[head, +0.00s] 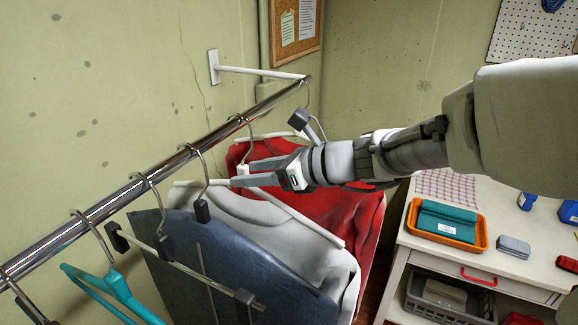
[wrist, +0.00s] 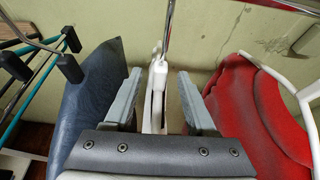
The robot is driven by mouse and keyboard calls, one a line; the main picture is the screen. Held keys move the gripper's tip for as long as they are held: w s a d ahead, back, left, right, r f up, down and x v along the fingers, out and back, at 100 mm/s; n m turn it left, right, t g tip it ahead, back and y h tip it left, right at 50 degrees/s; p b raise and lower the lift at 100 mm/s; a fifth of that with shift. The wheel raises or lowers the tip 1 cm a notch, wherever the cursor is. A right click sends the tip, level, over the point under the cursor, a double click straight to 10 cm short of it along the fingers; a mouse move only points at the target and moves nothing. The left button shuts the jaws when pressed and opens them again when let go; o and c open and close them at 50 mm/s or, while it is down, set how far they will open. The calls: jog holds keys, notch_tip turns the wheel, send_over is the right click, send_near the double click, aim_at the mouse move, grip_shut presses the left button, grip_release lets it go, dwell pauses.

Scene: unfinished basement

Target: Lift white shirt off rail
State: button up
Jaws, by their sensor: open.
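The white shirt (head: 338,268) hangs on a white hanger (head: 300,218) from the metal rail (head: 158,172), between a blue garment and a red shirt. The hanger's hook rises to the rail. My gripper (head: 238,176) is at the hanger's neck, below the rail. In the wrist view, the white hanger (wrist: 157,92) stands edge-on between my two open fingers (wrist: 159,76), with a gap visible on each side. The lower shirt is largely hidden behind my gripper in that view.
A blue garment (head: 235,258) hangs close on the left, with a teal hanger (head: 108,290) beyond. A red shirt (head: 358,208) hangs on the right. A wall bracket (head: 262,72) holds the rail's far end. A white table (head: 505,262) with an orange tray (head: 444,240) stands right.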

jog(key=x, duration=0.5)
jog(key=shift+d, duration=0.1)
jog(key=shift+s, duration=0.1)
grip_shut()
dwell(1.1)
